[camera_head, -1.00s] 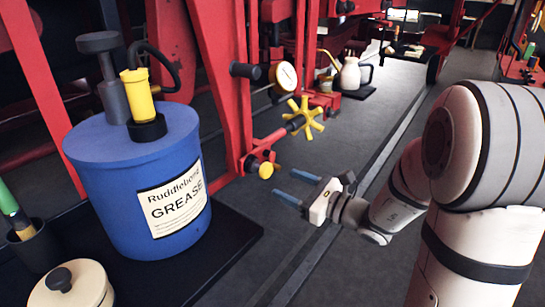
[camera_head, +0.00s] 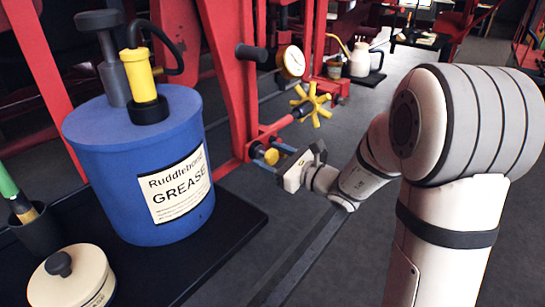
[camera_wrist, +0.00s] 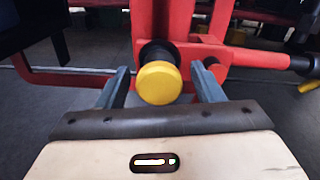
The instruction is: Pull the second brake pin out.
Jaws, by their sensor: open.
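A brake pin with a round yellow head (camera_wrist: 158,83) and a dark collar sticks out of the red frame in the wrist view. It also shows in the head view (camera_head: 271,156), low on the red post. My gripper (camera_wrist: 160,88) is open, with one blue-grey finger on each side of the yellow head. Gaps show between the head and both fingers, so it is not gripped. In the head view my gripper (camera_head: 270,154) reaches in from the right, its fingers at the pin. I cannot tell from the frames which pin in order this is.
A yellow star-shaped handwheel (camera_head: 312,104) and a gauge (camera_head: 291,62) are just above the gripper. A blue grease drum (camera_head: 110,190) stands on a black surface (camera_head: 235,218) at left. The floor below the gripper is clear.

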